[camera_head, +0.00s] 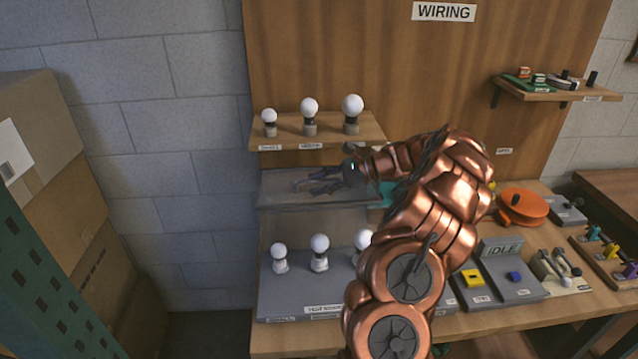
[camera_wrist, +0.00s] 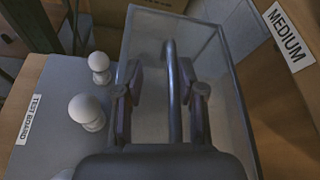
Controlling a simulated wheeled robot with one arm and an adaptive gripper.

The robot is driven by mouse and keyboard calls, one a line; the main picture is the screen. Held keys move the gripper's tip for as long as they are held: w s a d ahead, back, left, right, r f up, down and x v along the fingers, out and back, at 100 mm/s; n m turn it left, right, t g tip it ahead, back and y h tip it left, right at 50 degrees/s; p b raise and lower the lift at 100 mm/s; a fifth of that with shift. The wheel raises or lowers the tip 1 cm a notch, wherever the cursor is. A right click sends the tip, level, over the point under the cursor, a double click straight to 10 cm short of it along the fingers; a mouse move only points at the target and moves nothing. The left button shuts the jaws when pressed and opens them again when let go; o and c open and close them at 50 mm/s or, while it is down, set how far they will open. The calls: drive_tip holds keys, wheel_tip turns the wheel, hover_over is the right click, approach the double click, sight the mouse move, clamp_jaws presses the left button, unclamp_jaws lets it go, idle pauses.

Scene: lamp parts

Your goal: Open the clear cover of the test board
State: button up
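The test board (camera_head: 300,300) lies on the bench, with white bulbs (camera_head: 319,246) standing on it; its label also shows in the wrist view. The clear cover (camera_head: 275,195) is raised at the back of the board, below the small shelf, and the bulbs are uncovered. In the wrist view the cover (camera_wrist: 212,70) is a framed translucent panel with a bar handle (camera_wrist: 173,90). My gripper (camera_wrist: 160,95) has a finger on each side of the handle, apparently with gaps. In the head view my gripper (camera_head: 318,183) is at the cover, and my arm hides the board's right part.
A shelf (camera_head: 275,142) with several bulbs, one label reading MEDIUM, is close above the cover. To the right on the bench are an IDLE panel (camera_head: 500,248), an orange reel (camera_head: 522,207) and levers. Cardboard boxes (camera_head: 60,200) stand at left.

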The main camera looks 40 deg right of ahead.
drive_tip(key=v, duration=1.2)
idle(0.3)
